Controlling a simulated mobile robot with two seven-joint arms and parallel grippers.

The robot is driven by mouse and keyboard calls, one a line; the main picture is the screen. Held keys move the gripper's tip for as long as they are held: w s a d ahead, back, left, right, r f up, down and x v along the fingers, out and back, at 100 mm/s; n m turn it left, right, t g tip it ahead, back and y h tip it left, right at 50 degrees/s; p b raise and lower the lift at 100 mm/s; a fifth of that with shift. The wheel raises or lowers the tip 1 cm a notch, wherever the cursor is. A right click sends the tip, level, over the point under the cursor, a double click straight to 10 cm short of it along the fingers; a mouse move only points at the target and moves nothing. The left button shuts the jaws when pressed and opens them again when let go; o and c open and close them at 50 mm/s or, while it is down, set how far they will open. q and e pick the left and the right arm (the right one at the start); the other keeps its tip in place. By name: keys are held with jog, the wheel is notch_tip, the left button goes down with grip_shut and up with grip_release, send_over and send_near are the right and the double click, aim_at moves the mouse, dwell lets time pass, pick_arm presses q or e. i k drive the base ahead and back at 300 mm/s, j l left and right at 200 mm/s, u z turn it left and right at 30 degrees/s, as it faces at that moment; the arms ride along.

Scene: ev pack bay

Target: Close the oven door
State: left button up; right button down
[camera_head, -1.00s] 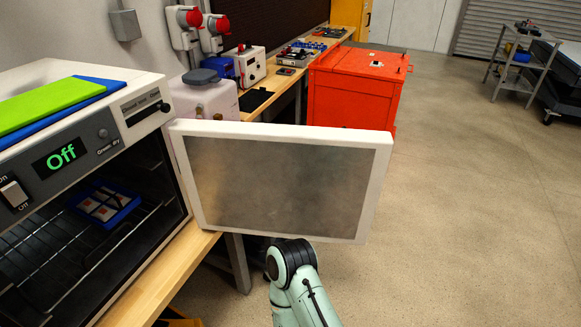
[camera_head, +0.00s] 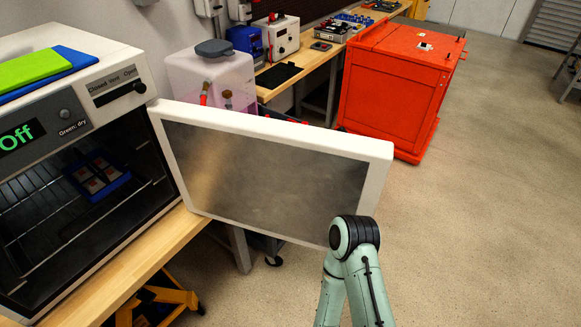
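The oven (camera_head: 140,75) stands on the wooden bench at the left, its front open. Its door (camera_head: 265,172) hangs from the right side of the opening, swung wide out over the floor, with its metal inner panel facing me. A green arm of mine (camera_head: 350,275) comes up from the bottom, its dark joint overlapping the door's lower right edge. I cannot tell whether it touches the door. No gripper fingers show; that arm's gripper is probably hidden behind the door. Inside the oven a blue tray (camera_head: 100,180) with small pale parts sits on a wire rack.
Green and blue boards (camera_head: 45,68) lie on the oven. A pink-tinted tank (camera_head: 212,78) stands behind the door. A red cabinet (camera_head: 395,85) stands on the floor beyond. A yellow stand (camera_head: 155,300) is under the bench (camera_head: 150,250). The floor at right is clear.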

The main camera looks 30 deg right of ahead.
aim_at(288, 180)
jog(key=k+l, duration=0.1)
jog(key=l, duration=0.4)
jog(key=k+l, duration=0.1)
jog(key=l, duration=0.45)
jog(key=l+u, duration=0.35)
jog(key=l, duration=0.15)
jog(key=l+u, duration=0.3)
jog(key=l, duration=0.2)
jog(key=l+u, duration=0.45)
jog(key=k+l+u, duration=0.1)
jog(key=l+u, duration=0.35)
jog(key=i+l+u, duration=0.15)
jog(key=l, duration=0.35)
jog(key=l+u, duration=0.15)
jog(key=l, duration=0.35)
jog(key=l+u, duration=0.35)
jog(key=k+l, duration=0.05)
